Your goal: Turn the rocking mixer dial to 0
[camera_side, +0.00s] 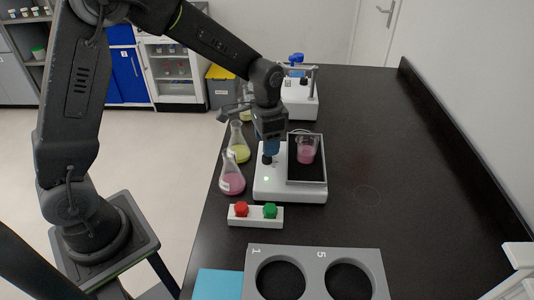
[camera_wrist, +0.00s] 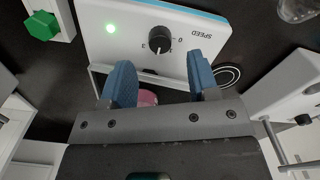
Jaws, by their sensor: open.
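The white rocking mixer (camera_side: 262,191) stands on the black bench, with a lit green light on its top. Its black speed dial (camera_wrist: 158,38) shows in the wrist view between printed 3 and 0, beside the word SPEED. A pale mark shows on the dial, but its exact setting is hard to tell. The dial also shows in the side view (camera_side: 267,160), just under my gripper (camera_side: 269,147). My gripper (camera_wrist: 158,62) is open, its two blue fingers spread to either side of the dial in the wrist view. I see no contact with the dial.
A beaker of pink liquid (camera_side: 307,151) sits on the mixer's dark tray (camera_side: 307,180). Flasks with yellow (camera_side: 239,148) and pink (camera_side: 232,183) liquid stand left. A box with red and green buttons (camera_side: 256,216) is in front. Another white device (camera_side: 299,103) stands behind. The bench is clear to the right.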

